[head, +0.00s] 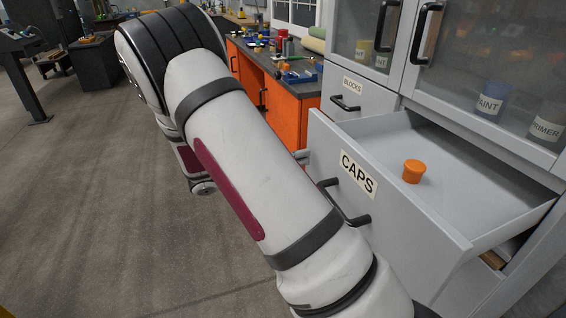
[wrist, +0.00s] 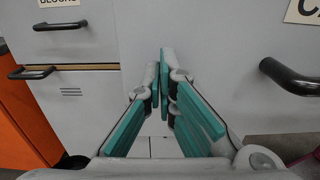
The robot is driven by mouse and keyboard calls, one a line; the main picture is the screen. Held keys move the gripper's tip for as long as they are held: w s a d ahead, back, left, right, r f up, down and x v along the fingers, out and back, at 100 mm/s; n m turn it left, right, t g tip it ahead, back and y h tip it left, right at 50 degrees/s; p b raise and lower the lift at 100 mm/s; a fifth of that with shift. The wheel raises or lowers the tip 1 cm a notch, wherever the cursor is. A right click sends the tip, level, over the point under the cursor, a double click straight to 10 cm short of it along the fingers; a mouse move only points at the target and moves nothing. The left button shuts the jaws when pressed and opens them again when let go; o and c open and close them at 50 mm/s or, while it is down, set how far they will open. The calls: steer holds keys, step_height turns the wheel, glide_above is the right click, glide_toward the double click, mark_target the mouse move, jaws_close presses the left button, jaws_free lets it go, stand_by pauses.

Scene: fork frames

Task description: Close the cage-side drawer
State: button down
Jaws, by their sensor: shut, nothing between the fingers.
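A grey drawer labelled CAPS (head: 325,150) is pulled well out of the cabinet in the head view. An orange cap (head: 413,171) is inside on its floor. Its black handle (head: 344,203) is partly behind my arm. In the wrist view the drawer's front (wrist: 225,45) fills the right side, with its handle (wrist: 290,78) at the right edge. My gripper (wrist: 158,72) has teal-padded fingers, shut and empty, pointing at the left part of that front. I cannot tell whether the tips touch it. In the head view my arm hides most of the gripper.
A shut drawer labelled BLOCKS (head: 352,98) is left of the open one. Glass-doored cupboards with paint cans (head: 491,101) are above. An orange workbench (head: 275,100) with small parts stands further left. The floor (head: 90,200) at left is mostly clear.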

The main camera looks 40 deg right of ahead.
mark_target(392, 137)
steer(key=shift+s+d, duration=0.15)
steer(key=shift+d, duration=0.25)
steer(key=shift+d, duration=0.1)
steer(key=p+x, duration=0.5)
steer(key=x, duration=2.3)
steer(key=shift+s+d+f, duration=0.1)
steer(key=shift+d+f, duration=0.1)
steer(key=shift+a, duration=0.1)
steer(key=p+v, duration=0.1)
steer(key=v, duration=1.3)
steer(key=shift+r+p, duration=0.1)
steer(key=shift+p, duration=0.3)
